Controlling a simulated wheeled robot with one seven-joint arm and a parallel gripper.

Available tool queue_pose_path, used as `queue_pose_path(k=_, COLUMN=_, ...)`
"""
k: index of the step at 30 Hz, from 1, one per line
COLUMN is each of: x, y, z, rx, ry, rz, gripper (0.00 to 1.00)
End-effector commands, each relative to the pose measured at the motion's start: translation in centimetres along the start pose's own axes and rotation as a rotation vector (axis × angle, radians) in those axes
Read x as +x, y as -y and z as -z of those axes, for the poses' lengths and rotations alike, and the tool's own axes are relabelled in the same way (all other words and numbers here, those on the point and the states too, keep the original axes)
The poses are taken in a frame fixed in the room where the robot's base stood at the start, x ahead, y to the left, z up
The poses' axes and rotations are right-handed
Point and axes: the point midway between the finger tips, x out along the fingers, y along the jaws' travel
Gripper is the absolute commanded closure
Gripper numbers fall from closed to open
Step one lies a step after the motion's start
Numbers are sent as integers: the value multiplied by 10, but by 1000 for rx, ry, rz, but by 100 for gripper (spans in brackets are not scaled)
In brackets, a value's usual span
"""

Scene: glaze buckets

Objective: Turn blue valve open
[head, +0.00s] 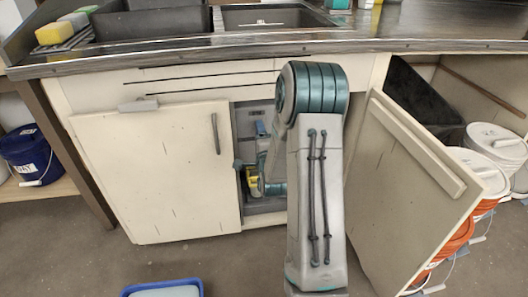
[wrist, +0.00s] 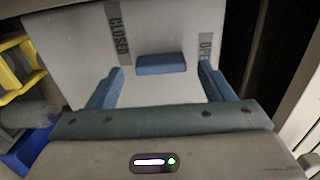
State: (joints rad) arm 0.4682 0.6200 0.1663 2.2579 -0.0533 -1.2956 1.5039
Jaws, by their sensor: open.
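The blue valve handle (wrist: 161,64) is a short blue bar in the wrist view, in front of a pale panel (wrist: 165,25). A CLOSED label (wrist: 117,30) is left of it and an OPEN label (wrist: 205,47) is right. The bar lies between the two labels. My gripper (wrist: 160,72) is open, with one blue finger on each side of the bar and a visible gap on both sides. Whether the fingers reach its depth is unclear. In the head view my arm hides much of the cabinet opening, and the gripper is not clearly made out there.
A yellow part (wrist: 20,65) is close on the gripper's left. The left cabinet door (head: 160,170) and the right door (head: 410,190) border the opening. White-lidded buckets (head: 495,145) stand behind the right door. A blue bin (head: 162,289) is on the floor in front.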

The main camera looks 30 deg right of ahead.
Motion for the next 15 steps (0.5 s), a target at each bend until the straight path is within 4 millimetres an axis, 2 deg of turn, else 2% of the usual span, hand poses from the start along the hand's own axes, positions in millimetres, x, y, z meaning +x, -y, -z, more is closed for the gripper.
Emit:
queue_pose_path(k=12, x=-94, y=1, z=-1, rx=2, ry=2, rz=-6, gripper=25)
queue_pose_path(k=15, x=-94, y=5, z=-1, rx=2, ry=3, rz=-6, gripper=25)
